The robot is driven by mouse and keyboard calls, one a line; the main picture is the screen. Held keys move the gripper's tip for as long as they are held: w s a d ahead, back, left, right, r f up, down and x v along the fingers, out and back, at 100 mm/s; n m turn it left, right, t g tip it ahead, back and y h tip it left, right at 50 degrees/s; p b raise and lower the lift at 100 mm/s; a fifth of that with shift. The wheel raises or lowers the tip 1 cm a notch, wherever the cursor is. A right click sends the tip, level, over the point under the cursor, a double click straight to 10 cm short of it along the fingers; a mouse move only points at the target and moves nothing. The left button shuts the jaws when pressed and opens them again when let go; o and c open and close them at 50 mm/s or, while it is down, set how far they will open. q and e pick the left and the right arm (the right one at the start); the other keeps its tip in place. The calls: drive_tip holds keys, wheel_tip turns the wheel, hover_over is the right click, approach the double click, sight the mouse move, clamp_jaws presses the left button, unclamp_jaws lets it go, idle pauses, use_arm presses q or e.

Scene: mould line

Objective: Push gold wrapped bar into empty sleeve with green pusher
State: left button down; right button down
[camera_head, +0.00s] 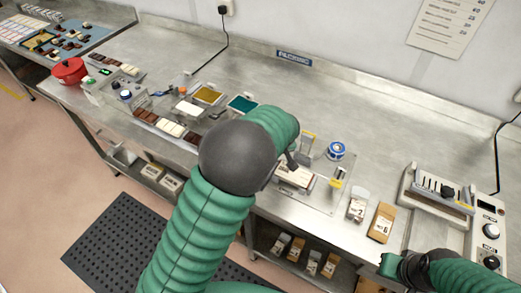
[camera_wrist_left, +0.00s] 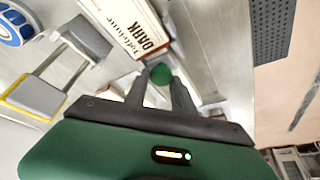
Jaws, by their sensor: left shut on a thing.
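My left gripper (camera_wrist_left: 160,82) is shut on the green pusher, whose round green end (camera_wrist_left: 160,74) shows between the dark fingers in the left wrist view. Just beyond it is a cream and brown sleeve (camera_wrist_left: 133,27) printed "DARK". In the head view the sleeve (camera_head: 294,177) lies on a clear plate, beside the left gripper (camera_head: 291,162). I cannot tell whether the pusher touches anything. I cannot make out the gold wrapped bar; my arm hides part of the bench. My right gripper (camera_head: 388,264) is at the bottom right, apart from the sleeve; its jaws are unclear.
A blue-and-white roll (camera_head: 336,150) stands behind the sleeve. A grey block on rods (camera_wrist_left: 85,40) is beside it. Packs (camera_head: 357,205) and (camera_head: 381,222) and a sealing machine (camera_head: 438,190) are to the right. The back of the bench is clear.

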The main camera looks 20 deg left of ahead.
use_arm(q)
drive_tip(key=shift+s+d+f, duration=0.25)
drive_tip(key=shift+s, duration=0.05)
drive_tip(key=c, duration=1.3)
unclamp_jaws()
drive_tip(key=shift+d, duration=0.15)
drive_tip(key=shift+o, duration=1.1)
drive_tip(key=shift+s+d+r, duration=0.15)
drive_tip(key=shift+r, duration=0.05)
drive_tip(key=shift+d+r, duration=0.15)
drive_tip(key=v, duration=1.6)
drive_tip(key=shift+r+b, duration=0.35)
drive_tip(key=shift+b, duration=0.05)
